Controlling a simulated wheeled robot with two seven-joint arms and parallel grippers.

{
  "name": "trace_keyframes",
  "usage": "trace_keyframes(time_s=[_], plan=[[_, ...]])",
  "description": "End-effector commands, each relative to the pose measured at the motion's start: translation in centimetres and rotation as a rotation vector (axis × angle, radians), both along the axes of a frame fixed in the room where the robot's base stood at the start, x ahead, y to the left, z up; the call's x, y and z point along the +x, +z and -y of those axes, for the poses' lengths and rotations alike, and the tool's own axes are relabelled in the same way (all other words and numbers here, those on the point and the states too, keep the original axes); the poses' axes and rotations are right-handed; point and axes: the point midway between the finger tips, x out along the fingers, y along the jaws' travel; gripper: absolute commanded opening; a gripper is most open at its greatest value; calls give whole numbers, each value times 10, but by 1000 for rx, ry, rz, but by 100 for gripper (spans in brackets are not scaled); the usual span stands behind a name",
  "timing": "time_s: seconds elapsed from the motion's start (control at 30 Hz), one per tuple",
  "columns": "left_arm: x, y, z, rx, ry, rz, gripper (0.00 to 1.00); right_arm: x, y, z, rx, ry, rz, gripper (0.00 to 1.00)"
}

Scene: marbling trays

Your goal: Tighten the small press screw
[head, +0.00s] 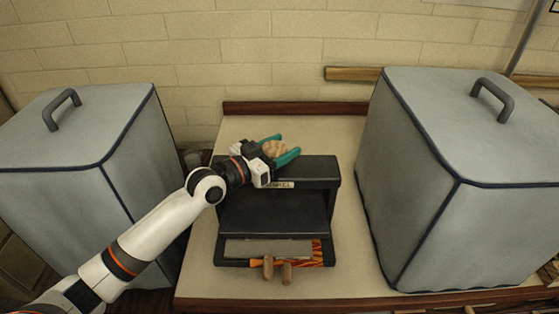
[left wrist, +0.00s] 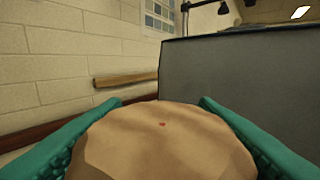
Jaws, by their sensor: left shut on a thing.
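The small press (head: 270,215) is black and stands on the table between two grey covered boxes. Its screw shows as a tan, faceted knob (head: 275,150) above the top of the press. My left gripper (head: 279,151) has teal fingers and is shut on the knob, one finger on each side. In the left wrist view the knob (left wrist: 160,145) fills the lower middle, with a small red dot on its top. Teal fingers flank it at left and right. The screw's shaft below the knob is hidden. My right gripper is not in view.
A grey covered box (head: 80,175) with a handle stands at left, and a larger one (head: 460,180) stands close at right. The pale tabletop (head: 340,275) is clear in front at right. A brick wall is behind.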

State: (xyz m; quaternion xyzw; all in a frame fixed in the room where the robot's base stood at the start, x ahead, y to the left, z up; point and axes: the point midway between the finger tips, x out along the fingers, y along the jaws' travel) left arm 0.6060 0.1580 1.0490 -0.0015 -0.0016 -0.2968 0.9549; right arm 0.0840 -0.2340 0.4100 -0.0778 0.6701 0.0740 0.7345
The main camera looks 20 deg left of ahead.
Motion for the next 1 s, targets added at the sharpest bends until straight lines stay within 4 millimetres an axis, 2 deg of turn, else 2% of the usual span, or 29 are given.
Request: trace_keyframes(time_s=[0.03, 0.37, 0.4, 0.5, 0.83, 1.0], plan=[[0, 1, -1, 0, -4, 5, 31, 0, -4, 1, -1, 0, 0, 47], [0, 2, -1, -1, -8, -1, 31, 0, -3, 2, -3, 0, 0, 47], [0, 2, -1, -1, -8, -1, 59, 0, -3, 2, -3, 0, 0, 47], [0, 2, -1, 0, -8, -1, 75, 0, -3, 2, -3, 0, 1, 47], [0, 3, 0, 2, -8, -2, 76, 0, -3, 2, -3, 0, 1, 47], [0, 26, 0, -1, -9, 2, 76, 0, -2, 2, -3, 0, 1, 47]])
